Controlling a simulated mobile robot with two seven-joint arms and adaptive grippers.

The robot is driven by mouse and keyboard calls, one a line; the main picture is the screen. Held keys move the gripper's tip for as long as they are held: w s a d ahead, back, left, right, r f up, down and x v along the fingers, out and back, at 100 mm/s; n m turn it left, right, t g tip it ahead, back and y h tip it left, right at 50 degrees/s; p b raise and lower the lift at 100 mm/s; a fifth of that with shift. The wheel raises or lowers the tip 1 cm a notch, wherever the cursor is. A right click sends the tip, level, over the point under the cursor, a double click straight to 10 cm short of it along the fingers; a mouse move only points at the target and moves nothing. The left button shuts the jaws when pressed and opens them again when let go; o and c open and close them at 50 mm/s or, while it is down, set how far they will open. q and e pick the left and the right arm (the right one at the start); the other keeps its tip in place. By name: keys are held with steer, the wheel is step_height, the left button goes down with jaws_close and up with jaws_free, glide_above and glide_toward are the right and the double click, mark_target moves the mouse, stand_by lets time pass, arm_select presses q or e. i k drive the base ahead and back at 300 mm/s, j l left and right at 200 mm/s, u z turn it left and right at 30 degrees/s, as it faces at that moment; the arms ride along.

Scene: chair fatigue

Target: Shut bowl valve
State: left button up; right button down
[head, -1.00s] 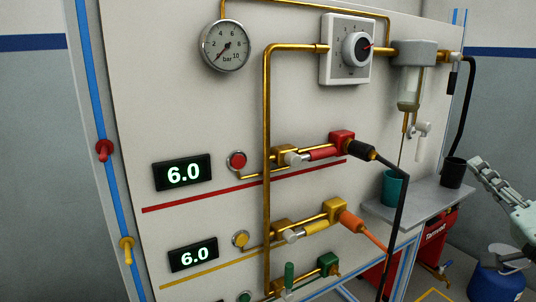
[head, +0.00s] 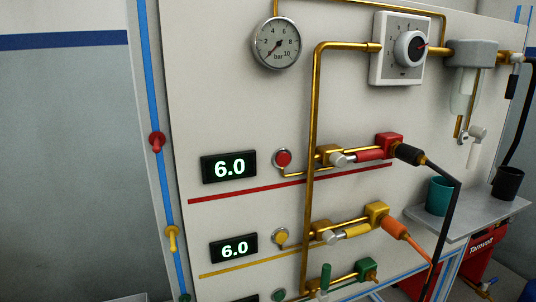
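The filter unit (head: 470,53) with a grey head sits on the brass pipe at the upper right of the panel. Its pale translucent bowl (head: 463,98) hangs below. A small valve with a white lever (head: 478,133) is beside the bowl's lower end, and the lever points mostly downward. I cannot tell from its small size whether the valve is open or shut. Neither of my grippers shows in the head view.
A grey shelf (head: 463,217) below the bowl holds a teal cup (head: 439,196) and a black cup (head: 507,183). A black hose (head: 456,210) and an orange hose (head: 419,248) hang from the panel. A red machine (head: 482,245) stands under the shelf.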

mark_target(475, 152)
steer(key=k+l+z, duration=0.2)
steer(key=l, duration=0.15)
steer(key=k+l+z, duration=0.15)
steer(key=l, duration=0.2)
steer(key=l+z, duration=0.2)
steer(key=l, duration=0.2)
steer(key=k, duration=0.05)
